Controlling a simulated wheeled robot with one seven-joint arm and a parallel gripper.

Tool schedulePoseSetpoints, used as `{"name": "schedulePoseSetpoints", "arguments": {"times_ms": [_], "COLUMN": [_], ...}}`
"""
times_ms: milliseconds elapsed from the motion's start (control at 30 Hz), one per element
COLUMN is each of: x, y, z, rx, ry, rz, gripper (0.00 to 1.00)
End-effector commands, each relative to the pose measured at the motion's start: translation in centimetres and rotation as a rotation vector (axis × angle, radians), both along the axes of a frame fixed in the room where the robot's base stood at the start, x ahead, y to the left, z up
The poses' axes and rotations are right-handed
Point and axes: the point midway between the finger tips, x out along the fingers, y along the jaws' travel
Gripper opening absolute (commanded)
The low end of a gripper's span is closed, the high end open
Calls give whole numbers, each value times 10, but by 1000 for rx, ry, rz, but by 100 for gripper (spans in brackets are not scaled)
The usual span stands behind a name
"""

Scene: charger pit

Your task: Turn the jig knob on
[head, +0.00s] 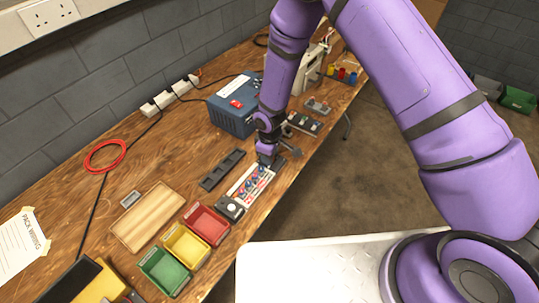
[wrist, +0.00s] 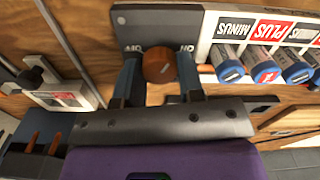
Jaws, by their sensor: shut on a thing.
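The jig knob (wrist: 158,66) is a round brown-orange cap on a dark grey plate (wrist: 150,22) in the wrist view. Small white lettering stands on either side of it, too partly covered to read surely. My gripper (wrist: 159,76) has one finger on each side of the knob and is shut on it. In the head view my gripper (head: 268,158) is at the far end of the jig strip (head: 236,192), and the knob is hidden behind it. The strip bears MINUS and PLUS labels and a row of blue-ended cells (wrist: 264,70).
A blue box with a red switch (head: 236,104) stands behind my gripper. A dark empty holder (head: 221,170) lies left of the strip. Red (head: 207,225), yellow (head: 186,246) and green (head: 163,270) bins and a wooden tray (head: 120,229) lie nearer. The bench's right edge is close.

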Motion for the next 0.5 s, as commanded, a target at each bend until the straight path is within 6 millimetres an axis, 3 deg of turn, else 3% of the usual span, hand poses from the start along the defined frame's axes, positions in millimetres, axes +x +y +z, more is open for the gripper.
{"name": "schedulePoseSetpoints", "arguments": {"times_ms": [500], "x": [1], "y": [0], "z": [1], "rx": [1], "ry": [-2], "rz": [-408], "gripper": [12]}}
